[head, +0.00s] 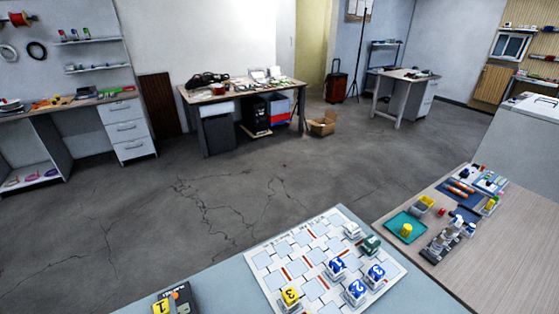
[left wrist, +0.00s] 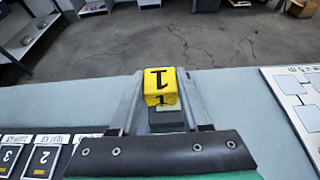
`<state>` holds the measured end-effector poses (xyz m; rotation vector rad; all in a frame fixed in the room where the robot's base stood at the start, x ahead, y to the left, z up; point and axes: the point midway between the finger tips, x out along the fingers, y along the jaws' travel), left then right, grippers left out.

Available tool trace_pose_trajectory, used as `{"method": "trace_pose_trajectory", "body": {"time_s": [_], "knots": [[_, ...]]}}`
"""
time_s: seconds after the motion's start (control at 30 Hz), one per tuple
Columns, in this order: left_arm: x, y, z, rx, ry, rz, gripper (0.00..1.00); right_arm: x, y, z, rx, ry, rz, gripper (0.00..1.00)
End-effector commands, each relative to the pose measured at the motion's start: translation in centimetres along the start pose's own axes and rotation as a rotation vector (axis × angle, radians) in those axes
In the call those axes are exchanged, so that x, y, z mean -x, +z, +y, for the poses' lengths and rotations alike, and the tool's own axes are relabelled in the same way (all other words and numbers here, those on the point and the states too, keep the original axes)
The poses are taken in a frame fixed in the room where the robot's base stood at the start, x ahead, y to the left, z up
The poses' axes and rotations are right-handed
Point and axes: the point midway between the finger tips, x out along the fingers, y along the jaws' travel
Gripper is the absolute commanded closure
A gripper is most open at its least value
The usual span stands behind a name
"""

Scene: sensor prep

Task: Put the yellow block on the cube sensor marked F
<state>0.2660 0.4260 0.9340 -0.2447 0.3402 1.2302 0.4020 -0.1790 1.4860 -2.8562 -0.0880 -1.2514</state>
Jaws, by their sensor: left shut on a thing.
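A yellow block marked 1 (head: 161,307) is at the bottom edge of the head view, partly cut off. It also shows in the left wrist view (left wrist: 160,87), between the two grey fingers. My left gripper (left wrist: 160,98) is shut on this block, left of the board. A white cube-like piece (head: 352,231) and a green one (head: 371,245) sit at the board's right side. I cannot read an F on any piece. Another yellow block, marked 3 (head: 290,297), is on the board on a white base. My right gripper is not in view.
The white board (head: 337,215) has pale blue squares and red bars. Several blue numbered blocks (head: 337,266) stand at its right. Black number cards (left wrist: 43,160) lie at lower left in the wrist view. A side table (head: 510,240) holds a teal tray (head: 392,224).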

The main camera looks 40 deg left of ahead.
Motion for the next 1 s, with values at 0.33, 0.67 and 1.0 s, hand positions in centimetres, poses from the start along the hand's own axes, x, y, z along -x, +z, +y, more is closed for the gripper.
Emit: {"method": "trace_pose_trajectory", "body": {"time_s": [0.33, 0.67, 1.0], "knots": [[4.5, -0.7, -7.7, -0.086, -0.219, -0.001, 1.0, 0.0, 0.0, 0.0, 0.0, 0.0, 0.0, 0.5], [13.3, -2.5, -17.2, -0.257, -0.628, -0.001, 1.0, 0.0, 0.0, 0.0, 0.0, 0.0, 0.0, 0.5], [18.1, -1.3, -20.4, -0.364, -0.873, 0.005, 1.0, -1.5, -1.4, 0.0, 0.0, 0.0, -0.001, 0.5]]}}
